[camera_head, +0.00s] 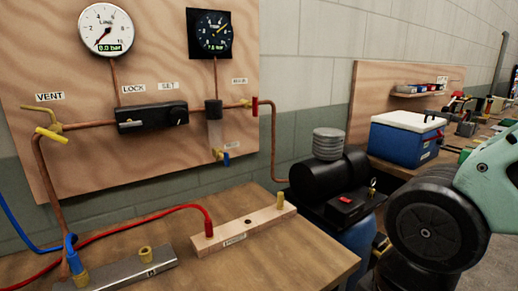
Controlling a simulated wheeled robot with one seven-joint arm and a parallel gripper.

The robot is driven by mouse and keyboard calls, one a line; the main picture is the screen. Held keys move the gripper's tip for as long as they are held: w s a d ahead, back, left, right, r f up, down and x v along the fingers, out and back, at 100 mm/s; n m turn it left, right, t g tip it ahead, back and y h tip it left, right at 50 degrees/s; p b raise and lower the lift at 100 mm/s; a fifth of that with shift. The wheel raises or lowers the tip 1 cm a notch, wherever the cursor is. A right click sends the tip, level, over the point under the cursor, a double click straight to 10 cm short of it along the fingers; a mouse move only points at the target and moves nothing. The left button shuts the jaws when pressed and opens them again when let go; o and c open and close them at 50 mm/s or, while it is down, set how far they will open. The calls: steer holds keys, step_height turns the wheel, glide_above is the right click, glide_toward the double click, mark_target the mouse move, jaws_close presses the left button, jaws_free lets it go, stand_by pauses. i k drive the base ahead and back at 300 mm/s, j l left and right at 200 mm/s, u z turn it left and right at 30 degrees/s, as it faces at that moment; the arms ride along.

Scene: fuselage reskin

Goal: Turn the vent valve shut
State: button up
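The vent valve (51,134) is at the left of the plywood panel, just below the VENT label (49,97). From this view I cannot tell for sure whether the valve is open or shut. A white LINE gauge (105,30) above reads 0.0 bar. My gripper is out of view; only links of my arm show at the right, well away from the valve.
A regulator (152,116), a black gauge (210,34) and a red lever (255,106) share the panel. Red and blue hoses and two fitting blocks lie on the wooden bench (290,262). A black compressor (328,175) and blue cooler (405,140) stand to the right.

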mark_target(53, 135)
steer(key=u, duration=1.45)
